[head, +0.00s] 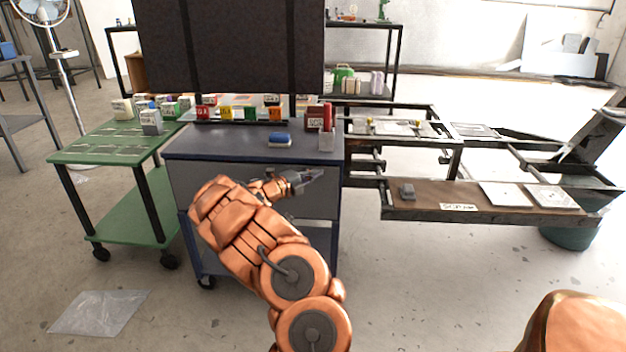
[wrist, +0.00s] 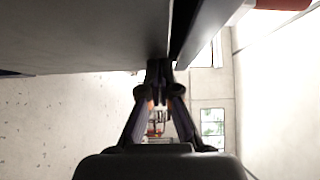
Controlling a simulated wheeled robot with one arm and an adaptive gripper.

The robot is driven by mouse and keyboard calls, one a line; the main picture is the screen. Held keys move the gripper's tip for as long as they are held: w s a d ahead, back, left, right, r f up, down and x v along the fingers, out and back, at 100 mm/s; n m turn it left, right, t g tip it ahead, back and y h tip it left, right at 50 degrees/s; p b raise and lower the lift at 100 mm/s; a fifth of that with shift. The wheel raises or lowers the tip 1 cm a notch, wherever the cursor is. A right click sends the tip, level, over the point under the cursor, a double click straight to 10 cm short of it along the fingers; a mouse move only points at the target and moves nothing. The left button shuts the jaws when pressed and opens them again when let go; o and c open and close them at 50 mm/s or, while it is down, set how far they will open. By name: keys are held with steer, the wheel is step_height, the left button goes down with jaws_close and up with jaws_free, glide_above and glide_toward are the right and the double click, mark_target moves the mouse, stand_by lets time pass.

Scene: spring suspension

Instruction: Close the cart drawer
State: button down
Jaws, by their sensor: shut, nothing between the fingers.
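The cart (head: 226,144) is dark blue-grey and stands at the centre of the head view. Its grey drawer front (head: 322,205) shows below the top, partly hidden by my arm. I cannot tell how far out the drawer sits. My gripper (head: 318,175) is at the right part of the drawer front, just below the top's edge. In the wrist view my gripper (wrist: 160,66) is shut and empty. Its tips are close to the edge of a large grey panel, beside a narrow dark strip; contact is unclear.
A green cart (head: 110,150) stands to the left. A metal frame with a brown shelf (head: 430,198) is close on the right. A plastic sheet (head: 98,313) lies on the floor.

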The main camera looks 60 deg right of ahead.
steer(key=shift+s+d+r, duration=0.1)
steer(key=shift+r, duration=0.3)
steer(key=shift+s+f+p, duration=0.1)
steer(key=shift+f+p, duration=0.1)
steer(key=shift+p, duration=0.2)
steer(key=s+a+p+v, duration=0.1)
steer(key=s+p+v, duration=0.1)
steer(key=v, duration=1.1)
steer(key=shift+f+p, duration=0.15)
steer(key=shift+p, duration=0.55)
steer(key=shift+s+a, duration=0.15)
